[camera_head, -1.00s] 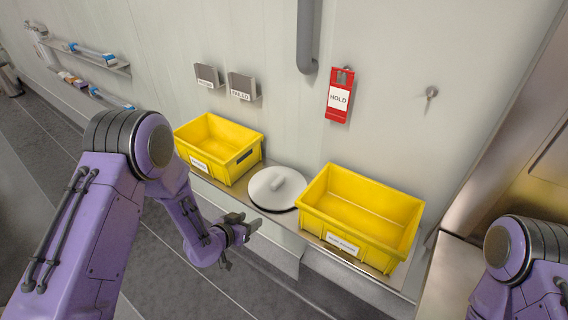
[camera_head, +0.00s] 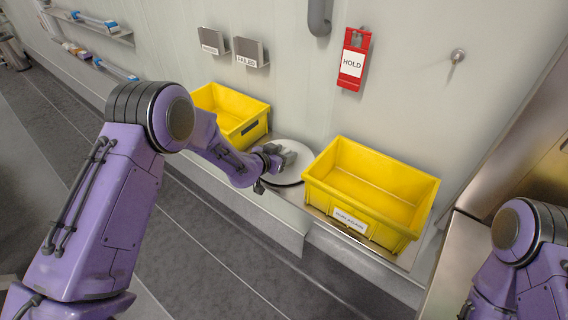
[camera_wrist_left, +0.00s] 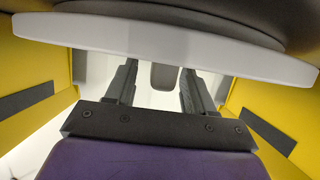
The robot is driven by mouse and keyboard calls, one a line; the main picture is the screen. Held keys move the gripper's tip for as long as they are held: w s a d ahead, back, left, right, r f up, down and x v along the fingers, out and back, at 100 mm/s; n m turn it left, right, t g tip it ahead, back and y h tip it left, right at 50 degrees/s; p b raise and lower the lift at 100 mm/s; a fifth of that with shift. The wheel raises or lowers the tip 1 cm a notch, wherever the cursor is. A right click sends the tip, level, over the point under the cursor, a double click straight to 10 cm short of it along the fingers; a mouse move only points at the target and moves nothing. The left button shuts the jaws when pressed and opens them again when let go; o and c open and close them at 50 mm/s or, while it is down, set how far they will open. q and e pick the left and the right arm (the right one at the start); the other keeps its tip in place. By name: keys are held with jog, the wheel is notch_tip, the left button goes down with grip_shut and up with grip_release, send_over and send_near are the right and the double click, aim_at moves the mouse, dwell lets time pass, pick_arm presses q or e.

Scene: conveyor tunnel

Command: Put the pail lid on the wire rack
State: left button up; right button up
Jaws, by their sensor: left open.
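The pail lid (camera_head: 303,164) is a round pale disc with a raised grip, between the two yellow bins on the shelf by the wall. My left gripper (camera_head: 279,157) is over the lid at its grip and covers much of it. In the left wrist view the gripper's two dark fingers (camera_wrist_left: 158,88) stand apart, with a small grey piece between them that looks like the grip. A broad pale rim (camera_wrist_left: 160,42), seemingly the lid's, crosses the top of that view. My right gripper is outside the views. I see no wire rack.
A yellow bin (camera_head: 238,97) stands left of the lid and a larger labelled yellow bin (camera_head: 322,205) stands close on its right. A red HOLD tag (camera_head: 353,60), two small wall holders and a grey pipe (camera_head: 320,14) are above. Open floor lies in front.

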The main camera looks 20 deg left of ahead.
pick_arm(q)
jog(key=shift+s+r, duration=0.1)
jog(key=shift+s, duration=0.05)
jog(key=shift+c, duration=0.3)
grip_shut()
